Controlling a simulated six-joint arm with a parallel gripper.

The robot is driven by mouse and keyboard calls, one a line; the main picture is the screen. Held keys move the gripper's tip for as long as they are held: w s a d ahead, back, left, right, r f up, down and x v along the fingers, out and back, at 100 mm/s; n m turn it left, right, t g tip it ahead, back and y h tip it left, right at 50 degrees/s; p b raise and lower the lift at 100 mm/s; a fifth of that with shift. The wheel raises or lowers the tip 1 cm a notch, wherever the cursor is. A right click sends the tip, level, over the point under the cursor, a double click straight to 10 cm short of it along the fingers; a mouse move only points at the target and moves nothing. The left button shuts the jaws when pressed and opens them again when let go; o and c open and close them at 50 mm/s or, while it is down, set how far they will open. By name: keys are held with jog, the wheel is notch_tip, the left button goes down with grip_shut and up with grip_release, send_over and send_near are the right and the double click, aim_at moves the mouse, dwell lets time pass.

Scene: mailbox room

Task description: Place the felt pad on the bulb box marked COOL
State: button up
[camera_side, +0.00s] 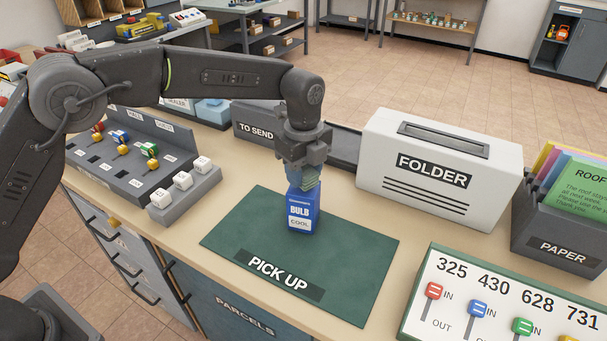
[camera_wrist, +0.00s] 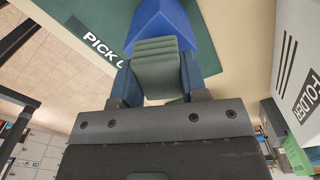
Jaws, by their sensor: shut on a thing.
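The blue bulb box (camera_side: 301,212) marked COOL stands upright on the green PICK UP mat (camera_side: 345,252). It also shows as a blue shape beyond my fingers in the wrist view (camera_wrist: 160,22). My gripper (camera_side: 304,182) points down right over the box and is shut on a grey-green ribbed block, the felt pad (camera_wrist: 160,65). The pad sits between the two blue fingers in the wrist view. In the side view the fingers mostly hide it. It is at the top of the box; I cannot tell whether it touches.
A white FOLDER box (camera_side: 440,168) stands right of the mat, and a grey TO SEND tray (camera_side: 256,127) behind. A grey switch panel (camera_side: 130,160) is at left. A PAPER holder (camera_side: 560,235) and a numbered panel (camera_side: 500,300) are at right. The mat around the box is clear.

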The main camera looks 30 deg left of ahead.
aim_at(304, 169)
jog(key=shift+f, duration=0.6)
jog(key=shift+f, duration=0.2)
jog(key=o, duration=0.9)
jog(key=shift+r, duration=0.1)
notch_tip(304, 169, up, 12)
jog(key=shift+f, duration=0.25)
jog(key=shift+r, duration=0.35)
